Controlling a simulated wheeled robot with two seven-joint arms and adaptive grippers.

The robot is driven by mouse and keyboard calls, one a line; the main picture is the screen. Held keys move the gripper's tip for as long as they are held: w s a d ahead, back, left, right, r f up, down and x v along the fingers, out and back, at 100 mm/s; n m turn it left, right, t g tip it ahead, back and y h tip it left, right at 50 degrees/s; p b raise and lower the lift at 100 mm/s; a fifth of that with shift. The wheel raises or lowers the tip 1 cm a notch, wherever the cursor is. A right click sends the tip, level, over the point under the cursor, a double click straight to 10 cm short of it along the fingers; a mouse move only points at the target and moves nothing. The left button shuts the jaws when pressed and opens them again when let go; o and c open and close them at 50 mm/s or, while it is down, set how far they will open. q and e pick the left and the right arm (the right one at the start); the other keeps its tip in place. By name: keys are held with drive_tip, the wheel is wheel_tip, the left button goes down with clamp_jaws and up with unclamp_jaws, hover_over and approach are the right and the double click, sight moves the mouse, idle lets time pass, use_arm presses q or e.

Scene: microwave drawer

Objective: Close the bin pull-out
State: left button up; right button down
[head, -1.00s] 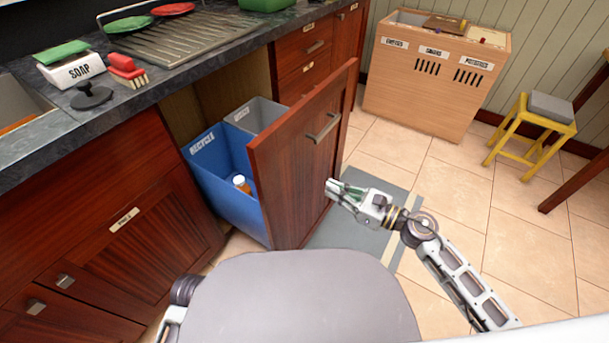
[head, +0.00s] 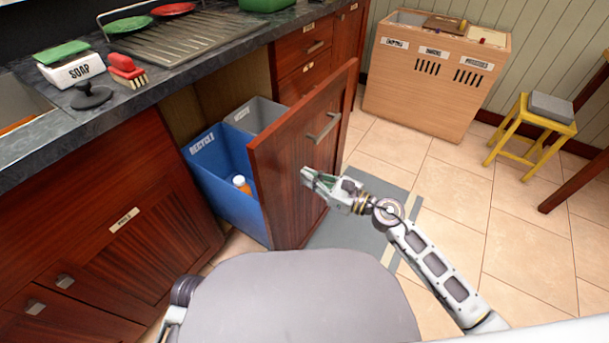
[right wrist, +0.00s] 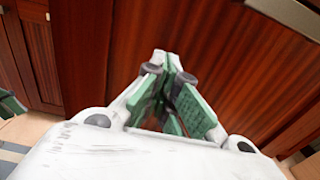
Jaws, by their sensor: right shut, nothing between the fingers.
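The bin pull-out stands open from the counter. Its dark red wooden front (head: 302,150) has a metal handle (head: 327,127) and shows large in the right wrist view (right wrist: 230,50). Behind the front are a blue recycle bin (head: 222,175) and a grey bin (head: 258,112). My right gripper (head: 304,175) is shut and empty, at the outer face of the front, below the handle. In the right wrist view its green-padded fingers (right wrist: 165,62) point at the wood; I cannot tell whether they touch it. My left gripper is not in view.
An orange-capped bottle (head: 241,183) is inside the blue bin. A grey mat (head: 350,225) lies on the tiled floor. A wooden sorting cabinet (head: 430,85) and a yellow stool (head: 535,125) stand at the back right. The countertop (head: 150,85) runs along the left.

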drive_tip(key=shift+x, duration=0.9)
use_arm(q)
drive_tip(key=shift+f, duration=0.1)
use_arm(e)
drive_tip(key=shift+w+a, duration=0.1)
